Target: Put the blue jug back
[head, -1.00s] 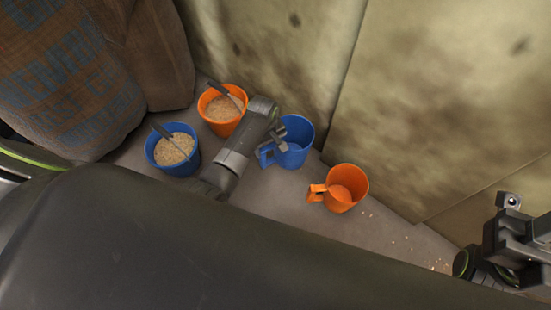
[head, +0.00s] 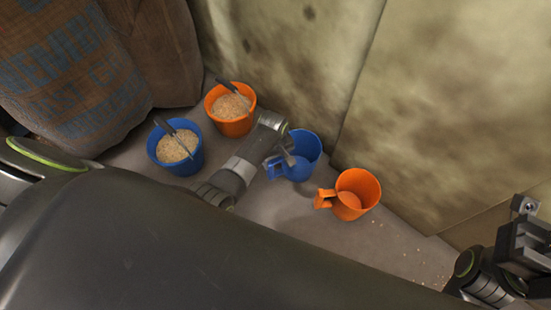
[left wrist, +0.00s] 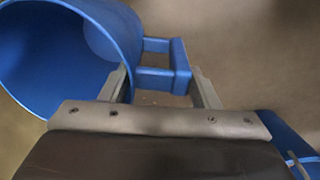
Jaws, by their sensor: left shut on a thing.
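The blue jug (head: 309,147) is near the pale wall, right of my left gripper (head: 284,150). My left gripper is shut on the jug's square handle; in the left wrist view the jug (left wrist: 40,85) is left of the fingers (left wrist: 160,80) and the handle (left wrist: 178,62) lies between them. The jug looks empty of grain. I cannot tell whether its base touches the floor. An orange jug (head: 367,187) stands to its right, its handle pointing left. My right gripper (head: 525,225) is at the right edge, apart from the jugs; its jaws are unclear.
A blue bucket (head: 180,165) and an orange bucket (head: 232,125), both holding grain and a scoop, stand left of my left gripper. Brown sacks (head: 80,70) fill the far left. The pale wall (head: 440,120) bounds the back. Bare floor with scattered grains lies right of the orange jug.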

